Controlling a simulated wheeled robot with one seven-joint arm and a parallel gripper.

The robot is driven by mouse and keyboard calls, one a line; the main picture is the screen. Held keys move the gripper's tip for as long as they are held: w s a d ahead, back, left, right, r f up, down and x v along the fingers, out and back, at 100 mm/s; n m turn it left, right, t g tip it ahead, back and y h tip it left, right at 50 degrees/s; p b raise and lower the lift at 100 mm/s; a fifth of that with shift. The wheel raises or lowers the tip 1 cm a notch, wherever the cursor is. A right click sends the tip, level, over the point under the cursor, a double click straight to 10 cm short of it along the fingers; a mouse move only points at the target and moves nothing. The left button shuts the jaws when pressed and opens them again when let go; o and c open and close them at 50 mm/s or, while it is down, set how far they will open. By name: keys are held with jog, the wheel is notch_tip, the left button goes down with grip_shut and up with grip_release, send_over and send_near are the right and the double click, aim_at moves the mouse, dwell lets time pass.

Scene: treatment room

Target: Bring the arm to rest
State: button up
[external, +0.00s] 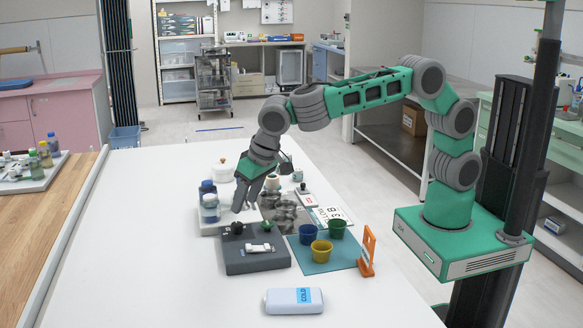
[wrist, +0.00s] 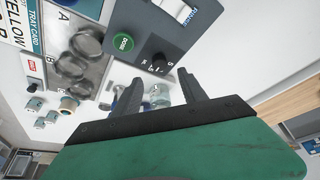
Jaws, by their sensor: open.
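My gripper (external: 245,197) is on the green and grey arm, which reaches left over the white table and bends down. Its two dark fingers are apart with nothing between them, as the wrist view also shows (wrist: 158,80). The fingertips are above the table, close to a dark grey device (external: 258,262). In the wrist view the device's green button (wrist: 123,43) and black knob (wrist: 157,63) lie just beyond the fingers. The exact height of the fingertips above the table and device cannot be told.
A metal tray (wrist: 80,45), printed cards, a blue mat (external: 308,264) with cups, and an orange stand (external: 368,252) lie to the right. A COLD pack (external: 294,301) lies in front. The table's left part (external: 130,240) is clear.

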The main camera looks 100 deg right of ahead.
dwell(0.3)
jog(key=s+r+n+y, duration=0.1)
jog(key=s+r+n, duration=0.3)
jog(key=s, duration=0.7)
jog(key=s+a+f+n+y, duration=0.1)
jog(key=s+f+n, duration=0.1)
jog(key=s, duration=0.7)
jog(key=s+a+f+n+y+p, duration=0.1)
jog(key=s+a+f+n, duration=0.1)
jog(key=s, duration=0.7)
jog(key=shift+s+a+n, duration=0.25)
jog(key=shift+s+n, duration=0.1)
jog(key=shift+n, duration=0.25)
